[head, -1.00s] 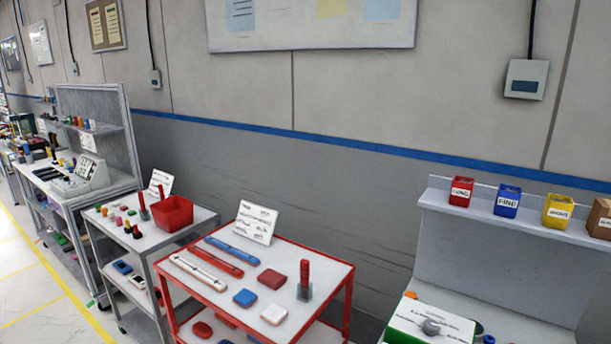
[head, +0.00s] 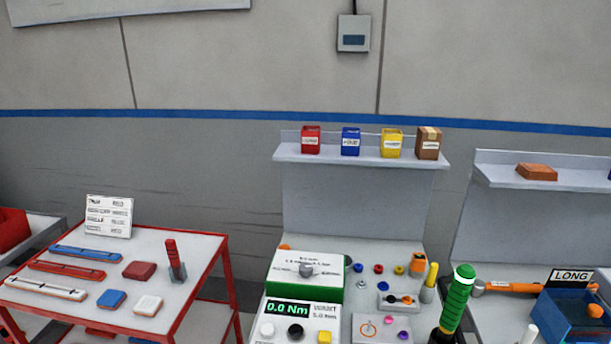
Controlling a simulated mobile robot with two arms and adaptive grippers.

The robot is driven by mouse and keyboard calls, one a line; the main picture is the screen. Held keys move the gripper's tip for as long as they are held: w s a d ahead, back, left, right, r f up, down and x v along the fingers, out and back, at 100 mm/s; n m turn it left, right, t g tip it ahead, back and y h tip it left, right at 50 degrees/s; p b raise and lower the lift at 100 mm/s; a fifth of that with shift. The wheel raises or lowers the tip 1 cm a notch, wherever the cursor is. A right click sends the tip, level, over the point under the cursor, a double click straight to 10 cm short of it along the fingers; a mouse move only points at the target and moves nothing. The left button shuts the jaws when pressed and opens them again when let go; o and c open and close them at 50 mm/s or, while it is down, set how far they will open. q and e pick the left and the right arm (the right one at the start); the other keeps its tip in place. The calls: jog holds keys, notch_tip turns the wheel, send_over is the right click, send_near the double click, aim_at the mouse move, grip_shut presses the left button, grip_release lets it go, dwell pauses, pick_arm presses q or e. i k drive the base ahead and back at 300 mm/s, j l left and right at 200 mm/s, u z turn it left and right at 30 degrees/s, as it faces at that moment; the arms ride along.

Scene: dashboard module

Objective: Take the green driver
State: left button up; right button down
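The green driver (head: 456,299) shows at the lower right of the head view. It has a ribbed green handle with a white band near its top, and it stands nearly upright, leaning a little to the right. Its lower end is in a dark holder (head: 441,337) at the picture's bottom edge, partly cut off. Neither of my grippers shows in this view.
A torque tester (head: 290,309) reading 0.0 Nm and a white-and-green box (head: 305,274) stand left of the driver. Small colored parts and a yellow-handled tool (head: 430,277) are close by. A blue bin (head: 574,317) and an orange tool (head: 512,287) lie to the right.

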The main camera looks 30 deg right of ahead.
aim_at(460, 290)
jog(key=l+z, duration=0.15)
jog(key=z, duration=2.1)
